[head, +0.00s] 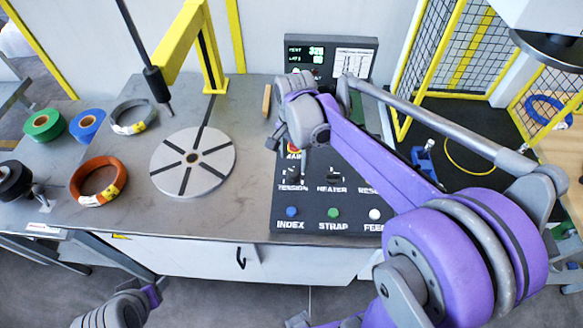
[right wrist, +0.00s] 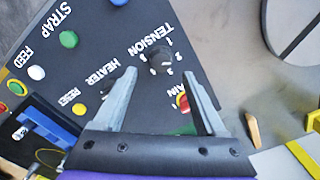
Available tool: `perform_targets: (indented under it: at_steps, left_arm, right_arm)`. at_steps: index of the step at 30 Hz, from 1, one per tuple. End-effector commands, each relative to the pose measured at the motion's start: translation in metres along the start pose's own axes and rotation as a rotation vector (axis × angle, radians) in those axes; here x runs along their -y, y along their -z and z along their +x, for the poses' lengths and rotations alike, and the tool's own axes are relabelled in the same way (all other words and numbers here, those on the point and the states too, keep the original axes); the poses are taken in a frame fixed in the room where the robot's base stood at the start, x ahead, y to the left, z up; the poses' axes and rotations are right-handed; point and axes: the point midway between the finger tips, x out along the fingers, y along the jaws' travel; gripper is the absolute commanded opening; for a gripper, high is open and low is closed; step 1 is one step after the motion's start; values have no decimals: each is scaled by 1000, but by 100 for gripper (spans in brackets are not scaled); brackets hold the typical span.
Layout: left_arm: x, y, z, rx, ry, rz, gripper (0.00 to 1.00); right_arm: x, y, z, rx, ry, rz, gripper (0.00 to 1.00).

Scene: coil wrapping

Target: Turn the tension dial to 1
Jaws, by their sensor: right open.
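The tension dial (right wrist: 160,61) is a dark round knob on the black control panel (head: 325,213), with small white numbers around it and the word TENSION beside it. Its setting is too small to read. My right gripper (right wrist: 159,68) is open, its two grey fingertips on either side of the dial in the right wrist view. I cannot tell whether they touch it. In the head view my right gripper and wrist cover part of the panel above the TENSION label (head: 292,188). Part of my left arm shows at the bottom left, but its jaws do not show.
The panel also carries the heater knob (right wrist: 101,83), a red and yellow main switch (right wrist: 183,102), and blue, green and white buttons. A slotted turntable (head: 193,160), an orange coil (head: 98,181) and tape rolls are on the left. A display (head: 308,55) stands behind.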

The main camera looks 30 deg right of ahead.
Motion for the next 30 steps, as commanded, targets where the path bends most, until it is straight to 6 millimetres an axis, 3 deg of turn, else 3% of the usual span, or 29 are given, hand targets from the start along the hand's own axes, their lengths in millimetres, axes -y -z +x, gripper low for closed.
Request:
perform_targets:
  at_steps: [3, 9, 20, 30]
  left_arm:
    - [0, -2, 2, 2, 0, 0, 56]
    - [0, -4, 3, 4, 0, 0, 56]
    - [0, -4, 3, 4, 0, 0, 56]
    - [0, -4, 4, 4, 0, 0, 56]
  right_arm:
    - [0, 0, 23, 0, 0, -1, 73]
    - [0, 0, 46, 0, 0, -1, 73]
    - [0, 0, 52, 0, 1, -2, 73]
    - [0, 0, 52, 0, 1, -2, 16]
